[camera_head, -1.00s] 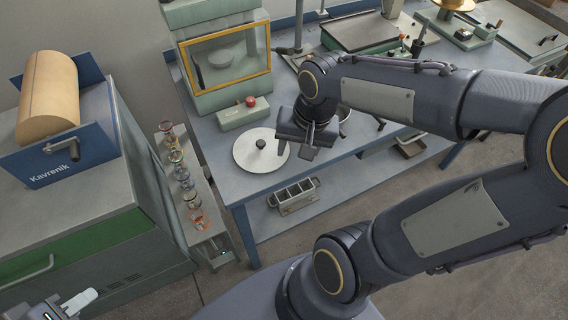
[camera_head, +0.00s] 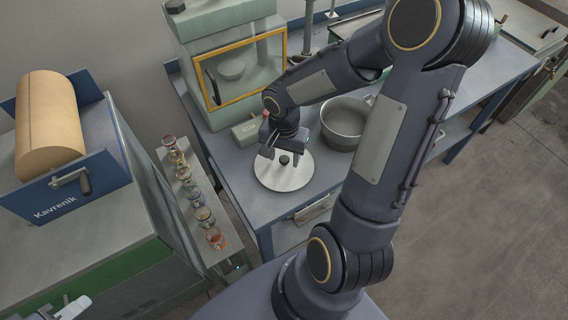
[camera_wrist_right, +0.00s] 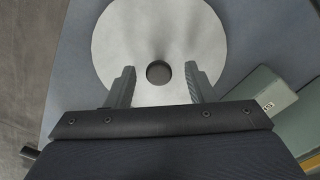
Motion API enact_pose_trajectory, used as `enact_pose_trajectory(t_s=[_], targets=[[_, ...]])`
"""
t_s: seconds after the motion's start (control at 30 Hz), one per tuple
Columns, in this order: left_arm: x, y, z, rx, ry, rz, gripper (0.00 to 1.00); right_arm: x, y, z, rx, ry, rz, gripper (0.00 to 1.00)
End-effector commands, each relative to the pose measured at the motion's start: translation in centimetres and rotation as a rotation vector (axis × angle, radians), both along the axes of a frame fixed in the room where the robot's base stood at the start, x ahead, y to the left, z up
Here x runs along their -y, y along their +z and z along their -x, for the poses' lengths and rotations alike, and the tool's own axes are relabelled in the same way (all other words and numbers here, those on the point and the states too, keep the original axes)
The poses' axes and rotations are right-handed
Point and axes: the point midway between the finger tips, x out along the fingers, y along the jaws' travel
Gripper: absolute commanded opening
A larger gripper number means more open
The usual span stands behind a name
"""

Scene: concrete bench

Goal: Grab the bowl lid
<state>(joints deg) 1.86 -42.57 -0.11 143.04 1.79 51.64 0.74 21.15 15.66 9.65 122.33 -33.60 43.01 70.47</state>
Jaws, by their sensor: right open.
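The bowl lid (camera_head: 284,175) is a flat pale round disc with a dark round knob. It lies on the blue bench top. In the right wrist view the lid (camera_wrist_right: 158,28) fills the upper middle, with its knob (camera_wrist_right: 158,73) between my fingers. My right gripper (camera_head: 283,157) is over the lid, and its fingers (camera_wrist_right: 160,84) are open on either side of the knob, apart from it. A grey metal bowl (camera_head: 345,125) stands on the bench to the right of the lid, partly behind my arm.
A pale green cabinet with a yellow-framed window (camera_head: 240,72) stands behind the lid. A small green box (camera_head: 246,132) sits just behind the lid; it also shows in the wrist view (camera_wrist_right: 262,97). Several glass jars (camera_head: 204,217) line a narrow shelf at left.

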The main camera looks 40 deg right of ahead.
Motion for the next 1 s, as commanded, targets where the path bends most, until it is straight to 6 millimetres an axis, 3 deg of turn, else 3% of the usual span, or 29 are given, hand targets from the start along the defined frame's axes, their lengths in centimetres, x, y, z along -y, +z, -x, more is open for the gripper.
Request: enact_pose_trajectory(t_s=[0.2,0.57,0.83,1.0], targets=[[0.0,0.0,0.0,0.000,0.000,0.000,0.32,0.0,0.0,0.0,0.000,0.000,0.000,0.48],[0.0,0.0,0.0,0.000,0.000,0.000,0.32,0.0,0.0,0.0,0.000,0.001,0.000,0.01],[0.0,0.0,0.0,0.000,0.000,0.000,0.32,0.0,0.2,0.0,0.001,0.000,0.001,0.00],[0.0,0.2,0.0,0.000,0.000,0.000,0.32,0.1,1.4,-0.1,0.003,0.001,0.003,0.00]])
